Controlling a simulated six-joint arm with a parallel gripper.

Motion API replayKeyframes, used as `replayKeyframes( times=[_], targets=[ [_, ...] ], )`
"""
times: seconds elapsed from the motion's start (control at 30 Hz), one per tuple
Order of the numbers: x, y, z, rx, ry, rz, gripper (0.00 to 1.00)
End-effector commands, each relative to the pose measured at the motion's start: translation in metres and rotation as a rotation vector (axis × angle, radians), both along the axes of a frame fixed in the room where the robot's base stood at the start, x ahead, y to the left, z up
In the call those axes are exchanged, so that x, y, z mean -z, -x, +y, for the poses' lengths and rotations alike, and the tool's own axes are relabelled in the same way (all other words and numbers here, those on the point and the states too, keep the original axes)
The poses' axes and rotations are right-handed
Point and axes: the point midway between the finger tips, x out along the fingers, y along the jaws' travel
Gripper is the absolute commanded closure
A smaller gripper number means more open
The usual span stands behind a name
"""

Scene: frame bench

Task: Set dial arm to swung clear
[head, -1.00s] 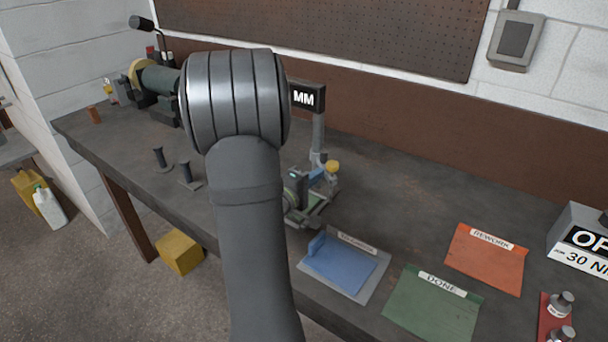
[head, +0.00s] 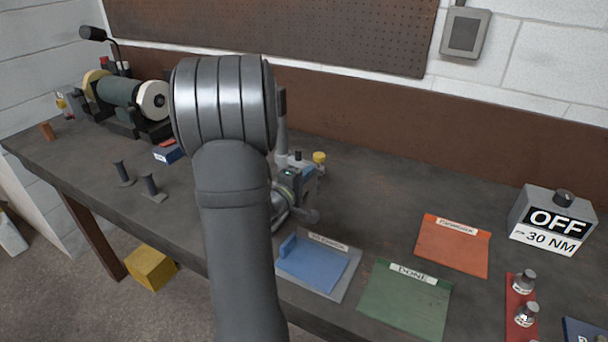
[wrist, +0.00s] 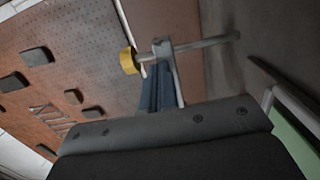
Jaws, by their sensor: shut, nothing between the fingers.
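In the wrist view the yellow knob (wrist: 128,61) and a thin grey rod (wrist: 205,43) show beyond my gripper (wrist: 158,85). My gripper is shut and empty, close in line with the rod; I cannot tell whether it touches.
A grey box reading OFF (head: 520,210) stands further right. Bench behind the mats is clear.

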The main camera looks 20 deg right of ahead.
Motion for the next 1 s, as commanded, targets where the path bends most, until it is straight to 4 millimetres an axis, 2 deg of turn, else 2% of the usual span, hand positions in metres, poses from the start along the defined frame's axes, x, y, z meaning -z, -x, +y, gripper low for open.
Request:
replayKeyframes(
  times=[0.47, 0.67, 0.87, 1.0],
  targets=[
    [-0.002, -0.001, -0.007, 0.012, 0.001, -0.006, 1.0],
    [-0.003, 0.004, 0.0, 0.01, 0.002, -0.007, 1.0],
    [-0.002, 0.027, 0.032, -0.001, 0.002, -0.001, 1.0],
    [-0.002, 0.063, 0.033, 0.002, 0.002, -0.001, 1.0]
  ],
)
